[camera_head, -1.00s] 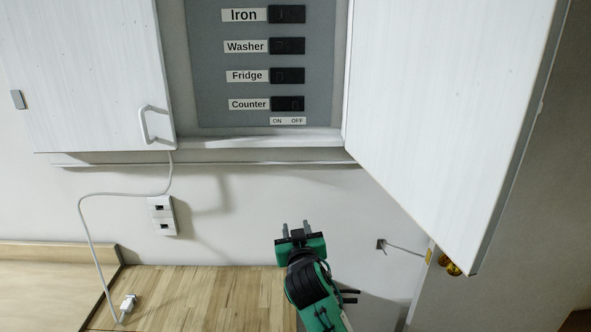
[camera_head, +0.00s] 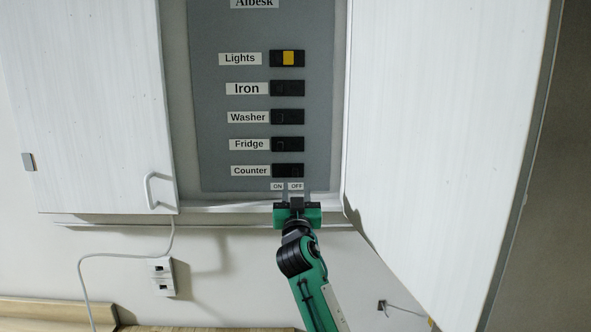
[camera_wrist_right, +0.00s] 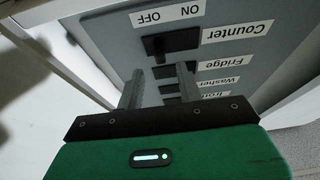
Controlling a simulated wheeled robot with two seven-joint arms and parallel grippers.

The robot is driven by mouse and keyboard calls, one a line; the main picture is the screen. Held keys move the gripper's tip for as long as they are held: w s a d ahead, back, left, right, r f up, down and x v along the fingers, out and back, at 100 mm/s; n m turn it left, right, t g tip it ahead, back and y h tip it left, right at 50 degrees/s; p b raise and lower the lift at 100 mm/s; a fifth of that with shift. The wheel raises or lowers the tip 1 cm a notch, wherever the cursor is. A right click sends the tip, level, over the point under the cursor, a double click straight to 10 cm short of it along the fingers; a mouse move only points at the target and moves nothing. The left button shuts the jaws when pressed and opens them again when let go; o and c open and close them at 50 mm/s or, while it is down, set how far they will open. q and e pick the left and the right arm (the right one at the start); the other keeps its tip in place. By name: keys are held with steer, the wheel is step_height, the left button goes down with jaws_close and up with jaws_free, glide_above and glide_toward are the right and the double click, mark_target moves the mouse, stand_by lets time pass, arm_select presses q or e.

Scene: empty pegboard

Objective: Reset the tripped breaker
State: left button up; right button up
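The grey breaker panel (camera_head: 220,100) is inside an open white wall cabinet. The Lights breaker (camera_head: 288,58) shows a yellow lever near the middle of its black housing. The Iron (camera_head: 288,89), Washer (camera_head: 288,117), Fridge (camera_head: 288,144) and Counter (camera_head: 288,171) breakers below look all black. My right gripper (camera_head: 297,193) is at the panel's lower edge, below the Counter breaker and the ON/OFF labels. In the right wrist view its fingers (camera_wrist_right: 160,85) are apart with nothing held, and the Counter breaker (camera_wrist_right: 170,43) shows beyond them. My left gripper is out of view.
The left cabinet door (camera_head: 85,110) with its handle (camera_head: 155,190) and the right door (camera_head: 440,130) flank the panel. The cabinet's bottom ledge (camera_head: 230,206) lies by the right gripper. A socket (camera_head: 161,277) with a white cable is on the wall below.

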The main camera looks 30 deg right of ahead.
mark_target(296, 176)
steer(key=p+x, duration=0.1)
steer(key=x, duration=0.3)
steer(key=shift+r+p, duration=0.2)
steer(key=shift+p, duration=0.15)
steer(key=shift+w+d, duration=0.3)
steer(key=shift+w, duration=0.25)
steer(key=shift+c, duration=0.5)
jaws_close()
